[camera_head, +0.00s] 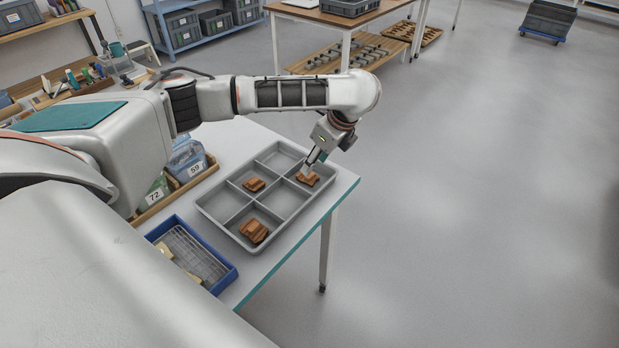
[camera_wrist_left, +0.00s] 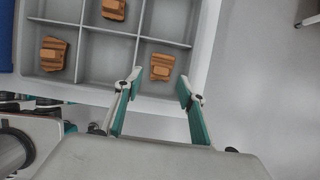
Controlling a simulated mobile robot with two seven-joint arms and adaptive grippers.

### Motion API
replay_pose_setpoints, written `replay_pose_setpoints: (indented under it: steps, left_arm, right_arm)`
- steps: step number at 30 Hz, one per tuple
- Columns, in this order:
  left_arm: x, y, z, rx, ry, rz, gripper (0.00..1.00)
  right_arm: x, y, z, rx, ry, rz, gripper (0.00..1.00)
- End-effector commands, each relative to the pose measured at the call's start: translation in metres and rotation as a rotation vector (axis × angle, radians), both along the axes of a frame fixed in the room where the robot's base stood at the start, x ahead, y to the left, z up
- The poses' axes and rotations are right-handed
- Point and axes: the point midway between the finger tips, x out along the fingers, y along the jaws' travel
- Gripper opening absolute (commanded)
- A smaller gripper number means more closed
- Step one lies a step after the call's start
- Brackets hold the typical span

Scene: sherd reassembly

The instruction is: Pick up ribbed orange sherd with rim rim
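Three orange-brown sherds lie in separate compartments of a grey divided tray (camera_head: 212,208). One sherd (camera_head: 308,180) is in the far right compartment, and in the left wrist view (camera_wrist_left: 161,66) it shows ridged bands. Another sherd (camera_head: 254,184) lies left of it, and a larger-looking one (camera_head: 254,230) lies nearer. I cannot tell for sure which has the rim. My left gripper (camera_head: 312,166) is just above the far right sherd, partly covering it. In the left wrist view its fingers (camera_wrist_left: 160,84) are spread and empty, with that sherd just beyond the tips. My right gripper is out of view.
The tray's low walls and dividers surround the sherds. A blue tray with a wire rack (camera_head: 190,255) stands nearer on the white table (camera_head: 240,140). Labelled bags in a wooden box (camera_head: 185,195) stand left of the tray. Open floor lies right of the table.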

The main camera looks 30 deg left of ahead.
Motion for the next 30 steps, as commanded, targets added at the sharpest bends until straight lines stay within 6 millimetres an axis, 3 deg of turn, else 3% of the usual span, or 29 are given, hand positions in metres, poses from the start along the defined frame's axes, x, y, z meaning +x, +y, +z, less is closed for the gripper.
replay_pose_setpoints:
  steps: [1, 7, 15, 24, 25, 28, 30]
  left_arm:
    - [-0.001, 0.002, -0.011, -0.001, 0.006, 0.000, 0.40]
    - [0.001, 0.006, -0.022, -0.002, 0.002, 0.000, 0.40]
    - [0.004, 0.019, -0.059, -0.003, 0.009, 0.000, 0.40]
    - [0.006, 0.022, -0.058, -0.002, -0.003, -0.001, 0.40]
    - [0.006, 0.023, -0.057, -0.002, -0.002, -0.001, 0.37]
    - [0.006, 0.022, -0.058, -0.002, -0.002, -0.001, 0.11]
    - [0.006, 0.022, -0.058, -0.002, -0.002, -0.001, 0.09]
  right_arm:
    - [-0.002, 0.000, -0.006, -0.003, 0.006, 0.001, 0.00]
    - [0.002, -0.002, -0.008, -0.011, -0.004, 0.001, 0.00]
    - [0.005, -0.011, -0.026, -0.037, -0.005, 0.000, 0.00]
    - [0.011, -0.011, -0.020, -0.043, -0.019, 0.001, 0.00]
    - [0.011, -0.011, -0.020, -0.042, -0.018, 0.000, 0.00]
    - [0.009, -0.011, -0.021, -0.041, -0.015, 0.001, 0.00]
    - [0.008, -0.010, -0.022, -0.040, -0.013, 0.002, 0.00]
